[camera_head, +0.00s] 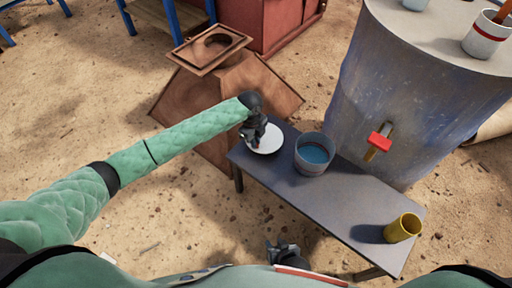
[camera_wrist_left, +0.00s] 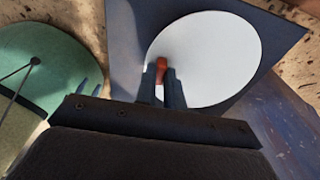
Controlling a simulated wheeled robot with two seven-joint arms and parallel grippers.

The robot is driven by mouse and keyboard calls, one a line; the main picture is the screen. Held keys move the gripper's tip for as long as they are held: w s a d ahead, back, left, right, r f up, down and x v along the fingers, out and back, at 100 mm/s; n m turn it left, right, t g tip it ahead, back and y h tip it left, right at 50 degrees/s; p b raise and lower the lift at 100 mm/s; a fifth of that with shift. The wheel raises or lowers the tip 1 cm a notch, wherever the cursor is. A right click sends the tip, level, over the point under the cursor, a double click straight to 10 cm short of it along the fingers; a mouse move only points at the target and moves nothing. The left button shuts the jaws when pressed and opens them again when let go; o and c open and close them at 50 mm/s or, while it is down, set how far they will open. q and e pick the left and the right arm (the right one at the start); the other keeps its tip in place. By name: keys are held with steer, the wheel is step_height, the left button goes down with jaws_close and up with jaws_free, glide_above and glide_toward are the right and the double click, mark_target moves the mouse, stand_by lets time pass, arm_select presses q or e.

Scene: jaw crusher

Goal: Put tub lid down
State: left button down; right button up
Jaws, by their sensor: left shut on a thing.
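The tub lid (camera_head: 270,143) is a white disc with a red knob (camera_wrist_left: 162,66). It is level at the left end of the grey bench (camera_head: 335,198); I cannot tell whether it touches the top. My left gripper (camera_head: 256,142) is above the lid and shut on its knob, as the left wrist view also shows. The tub (camera_head: 313,156), open with blue contents, stands on the bench just right of the lid, apart from it. My right gripper (camera_head: 284,254) is low at the bottom centre, away from the bench; its jaws are unclear.
A yellow cup (camera_head: 402,228) stands at the bench's right end, with bare bench between it and the tub. A large grey drum (camera_head: 400,95) with a red-handled tap (camera_head: 379,143) stands behind the bench. A rusty hopper-like metal piece (camera_head: 215,90) is behind the lid.

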arm_select(q)
step_height(320, 180, down, 4)
steer(key=shift+r, duration=0.2)
steer(key=shift+f, duration=0.4)
arm_select(e)
steer(key=shift+w+a+r, duration=0.15)
steer(key=shift+w+r, duration=0.15)
steer(key=shift+w, duration=0.2)
arm_select(q)
steer(key=shift+f, duration=0.1)
steer(key=c, duration=1.5)
jaws_free()
arm_select(e)
steer(key=shift+s+f, duration=0.15)
steer(key=shift+f, duration=0.05)
steer(key=shift+s+f, duration=0.1)
